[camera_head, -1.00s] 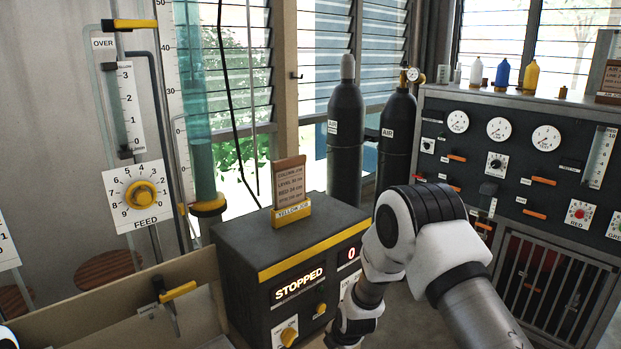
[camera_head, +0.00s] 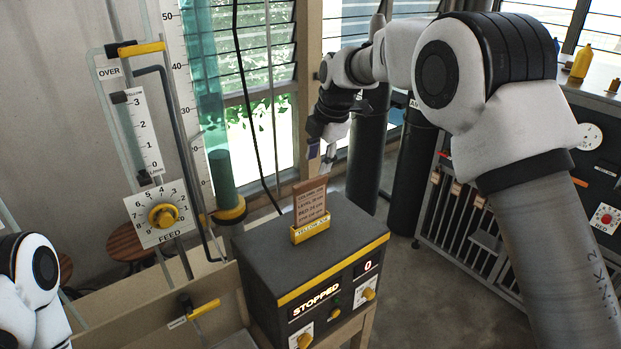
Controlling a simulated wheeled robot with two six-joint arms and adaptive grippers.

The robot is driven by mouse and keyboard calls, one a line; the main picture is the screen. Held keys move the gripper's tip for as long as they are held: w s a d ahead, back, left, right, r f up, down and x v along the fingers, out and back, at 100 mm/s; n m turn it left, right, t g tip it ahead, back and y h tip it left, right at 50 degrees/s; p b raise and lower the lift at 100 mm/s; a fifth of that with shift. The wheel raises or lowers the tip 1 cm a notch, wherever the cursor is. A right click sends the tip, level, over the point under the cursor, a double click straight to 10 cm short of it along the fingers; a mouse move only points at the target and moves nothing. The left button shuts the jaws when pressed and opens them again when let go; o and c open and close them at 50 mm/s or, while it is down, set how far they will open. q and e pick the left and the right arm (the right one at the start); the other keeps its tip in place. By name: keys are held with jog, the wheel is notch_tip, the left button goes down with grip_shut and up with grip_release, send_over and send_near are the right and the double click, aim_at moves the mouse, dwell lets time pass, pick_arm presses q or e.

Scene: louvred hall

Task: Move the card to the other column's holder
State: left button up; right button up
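The brown card (camera_head: 311,203) stands upright, slightly tilted, in a yellow holder (camera_head: 310,229) labelled for the yellow job. The holder sits on top of a dark box (camera_head: 265,249) whose display reads STOPPED. My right gripper (camera_head: 321,172) points down just above the card's top edge, with a narrow gap between its fingers. It looks open and empty; its exact depth relative to the card is hard to tell. My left arm shows at the lower left, but its gripper is out of view. No second card holder is clearly in view.
A glass column (camera_head: 221,176) with a scale and a feed dial (camera_head: 162,214) stand left of the box. Gas cylinders (camera_head: 365,150) stand behind it. A dark control panel (camera_head: 590,180) is at the right, partly hidden by my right arm. A black cable hangs behind the box.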

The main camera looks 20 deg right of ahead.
aim_at(312, 181)
jog(key=x, duration=0.2)
jog(key=b+x, duration=0.1)
jog(key=x, duration=0.2)
jog(key=b+x, duration=0.1)
jog(key=x, duration=0.2)
jog(key=shift+w+a+r, duration=0.1)
jog(key=shift+w+a, duration=0.1)
jog(key=shift+w, duration=0.2)
jog(key=shift+f, duration=0.35)
jog(key=shift+s, duration=0.3)
jog(key=shift+w+f, duration=0.25)
jog(key=shift+r+p, duration=0.1)
jog(key=shift+p, duration=0.2)
pick_arm(q)
notch_tip(312, 181, down, 2)
jog(key=shift+f, duration=0.2)
pick_arm(e)
jog(key=shift+s, duration=0.15)
